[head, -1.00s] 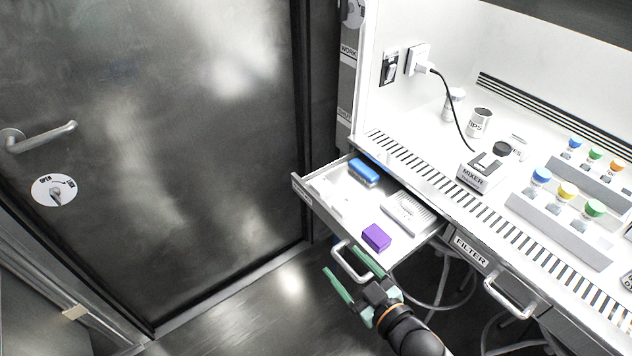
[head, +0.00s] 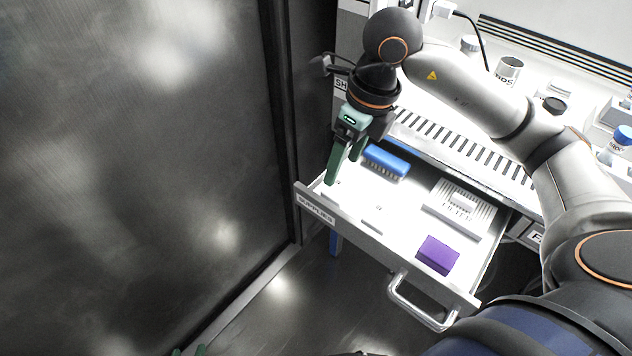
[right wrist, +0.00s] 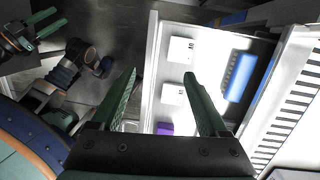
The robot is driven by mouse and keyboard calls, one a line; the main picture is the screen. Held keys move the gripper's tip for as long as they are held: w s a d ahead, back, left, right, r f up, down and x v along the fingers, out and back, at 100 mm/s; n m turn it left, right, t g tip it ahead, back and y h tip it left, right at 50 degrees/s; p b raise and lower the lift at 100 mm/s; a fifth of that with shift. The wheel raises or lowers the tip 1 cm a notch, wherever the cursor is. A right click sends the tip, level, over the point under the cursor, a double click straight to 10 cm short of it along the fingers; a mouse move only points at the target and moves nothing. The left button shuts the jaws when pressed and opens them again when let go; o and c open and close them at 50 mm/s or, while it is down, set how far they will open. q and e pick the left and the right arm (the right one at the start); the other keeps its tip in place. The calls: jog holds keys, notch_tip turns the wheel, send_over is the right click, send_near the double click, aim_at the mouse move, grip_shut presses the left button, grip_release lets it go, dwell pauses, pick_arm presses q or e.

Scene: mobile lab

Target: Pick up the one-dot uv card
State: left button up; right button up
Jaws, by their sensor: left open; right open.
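White cards lie in the open drawer. The right wrist view shows an upper card (right wrist: 182,50) and a lower card (right wrist: 172,94), both with tiny dark marks; I cannot tell which has one dot. In the head view the cards are washed out against the white drawer floor. My right gripper (head: 345,165) is open and empty, pointing down over the drawer's left end. In its wrist view (right wrist: 160,75) the lower card shows between the fingers, further down. My left gripper (head: 190,351) barely shows at the bottom edge of the head view, and is open in the wrist view (right wrist: 35,30).
The drawer (head: 345,228) also holds a blue brush-like item (head: 386,161), a white rack (head: 460,208) and a purple box (head: 437,255). Its handle (head: 420,305) sticks out in front. The slotted bench edge is behind, a dark door (head: 140,150) to the left.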

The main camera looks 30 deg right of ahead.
jog(key=d+h, duration=0.1)
jog(key=d, duration=0.1)
jog(key=b, duration=0.1)
send_over(338, 190)
jog(key=s, duration=0.2)
jog(key=shift+m, duration=0.3)
notch_tip(338, 190, down, 6)
jog(key=shift+w+d+r, duration=0.1)
jog(key=shift+d+r, duration=0.05)
jog(key=shift+w+f+b, duration=0.2)
jog(key=shift+w+f, duration=0.05)
jog(key=shift+f, duration=0.75)
jog(key=shift+w+f+b, duration=0.25)
jog(key=shift+w+f, duration=0.05)
jog(key=shift+f, duration=0.7)
jog(key=shift+w+f+b, duration=0.2)
jog(key=shift+w+f, duration=0.05)
jog(key=shift+f, duration=0.75)
pick_arm(q)
jog(key=shift+a+f, duration=0.15)
jog(key=shift+f, duration=0.4)
jog(key=shift+a+f, duration=0.15)
jog(key=shift+f, duration=0.4)
